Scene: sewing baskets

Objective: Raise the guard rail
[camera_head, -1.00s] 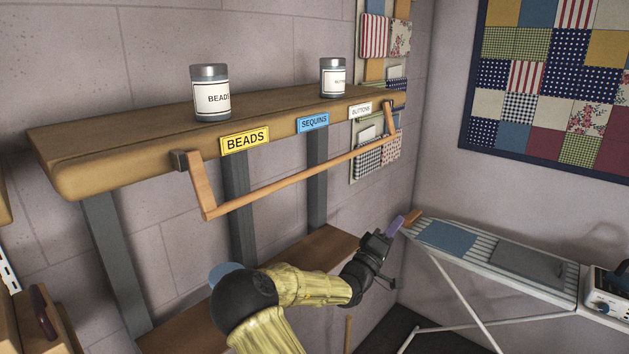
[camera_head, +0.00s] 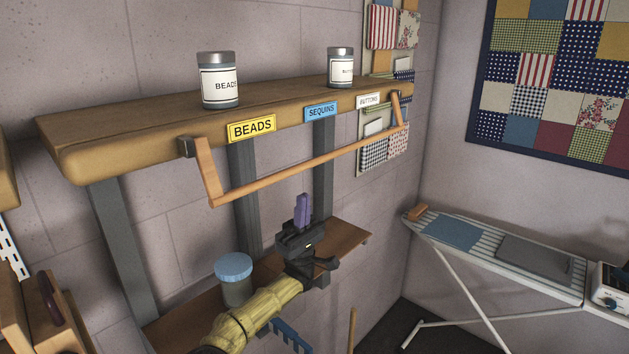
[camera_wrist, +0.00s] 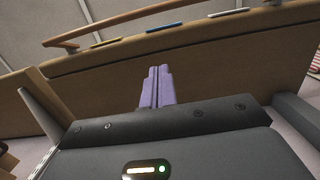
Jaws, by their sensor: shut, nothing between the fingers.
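The guard rail (camera_head: 290,175) is a long wooden bar on two short side arms. It hangs low along the front of the upper shelf (camera_head: 120,130), below the shelf's front edge. In the wrist view the rail (camera_wrist: 130,22) runs across the upper left, beyond the wide wooden shelf board. My gripper (camera_head: 302,200) points upward, with its purple fingers together and empty. In the head view its tips are a little below the middle of the rail, with a gap between them. The fingers also show in the wrist view (camera_wrist: 158,85).
A beads jar (camera_head: 219,80) and a second jar (camera_head: 340,68) stand on the upper shelf. A blue-lidded jar (camera_head: 234,282) stands on the lower shelf (camera_head: 345,238), left of my gripper. An ironing board (camera_head: 480,247) stands at the right.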

